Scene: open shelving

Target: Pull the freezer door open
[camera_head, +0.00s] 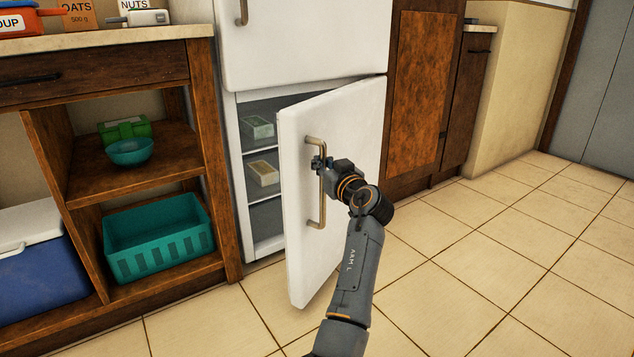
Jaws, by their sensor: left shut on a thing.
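The freezer door (344,134) is the lower white door of the fridge, and it stands partly open, hinged on its right side. Its vertical metal handle (322,201) is near the door's left edge. My left gripper (319,164) is shut on the handle at its upper part, with the arm coming up from below. Through the gap the freezer inside (262,188) shows shelves with a green-and-white box (258,127) and a pale box (263,173). My right gripper is not in view.
The upper fridge door (305,45) is shut above. An open wooden shelf (135,175) on the left holds a teal bowl (129,152), a teal basket (158,241) and a blue cooler (40,275). A wooden cabinet (417,90) stands right of the fridge. The tiled floor is clear.

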